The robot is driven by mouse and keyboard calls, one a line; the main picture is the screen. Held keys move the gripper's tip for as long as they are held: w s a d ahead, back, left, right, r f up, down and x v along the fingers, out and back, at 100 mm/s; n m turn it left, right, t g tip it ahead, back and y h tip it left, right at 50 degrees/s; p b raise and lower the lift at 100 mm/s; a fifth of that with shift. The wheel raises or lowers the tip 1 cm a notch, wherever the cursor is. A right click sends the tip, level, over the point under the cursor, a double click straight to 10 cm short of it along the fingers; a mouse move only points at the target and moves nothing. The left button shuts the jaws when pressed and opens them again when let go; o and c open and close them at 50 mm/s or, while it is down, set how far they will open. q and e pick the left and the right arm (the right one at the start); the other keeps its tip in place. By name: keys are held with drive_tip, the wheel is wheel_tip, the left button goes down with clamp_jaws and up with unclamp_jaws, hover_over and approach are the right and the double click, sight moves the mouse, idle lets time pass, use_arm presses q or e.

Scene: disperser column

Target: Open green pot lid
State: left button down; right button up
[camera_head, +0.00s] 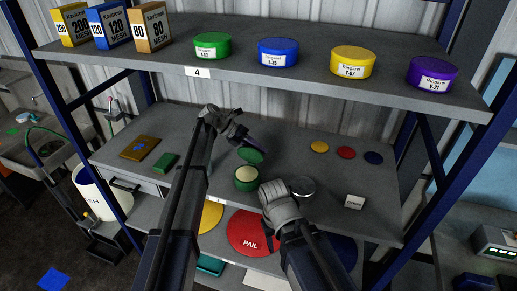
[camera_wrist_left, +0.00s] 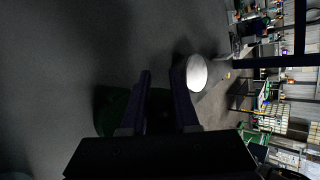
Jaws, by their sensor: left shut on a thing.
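The green pot (camera_head: 246,182) stands upright on the middle shelf, its open top showing pale contents. The green lid (camera_head: 251,155) is off the pot, held tilted just above and behind it. My left gripper (camera_head: 250,145) is shut on the lid. In the left wrist view, the lid (camera_wrist_left: 112,112) is a dark green shape at the fingers (camera_wrist_left: 162,88), and the pot's pale contents (camera_wrist_left: 196,73) show to the right. My right gripper (camera_head: 264,188) is at the pot's right side; its fingers are hidden behind its hand, so I cannot tell whether it grips the pot.
A silver round object (camera_head: 302,186) and a white labelled block (camera_head: 355,202) are to the right. Yellow (camera_head: 319,147), red (camera_head: 346,153) and blue (camera_head: 373,158) discs lie behind. The upper shelf (camera_head: 300,82) overhangs, holding boxes and coloured pots.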

use_arm(q)
drive_tip(key=shift+w+d+f+n+g+y, duration=0.15)
drive_tip(key=shift+w+n+g+y, duration=0.25)
drive_tip(key=shift+w+g, duration=0.15)
idle(0.4)
drive_tip(key=c, duration=0.7)
unclamp_jaws()
drive_tip(key=shift+o, duration=0.2)
drive_tip(key=w+a+r+p, duration=0.1)
drive_tip(key=a+p, duration=0.1)
drive_tip(key=a, duration=0.5)
drive_tip(key=w+a+r+p, duration=0.1)
drive_tip(key=w+a+r, duration=0.1)
drive_tip(key=a, duration=0.6)
drive_tip(key=shift+a+r+p, duration=0.15)
drive_tip(key=shift+r+p, duration=0.1)
drive_tip(key=shift+p, duration=0.15)
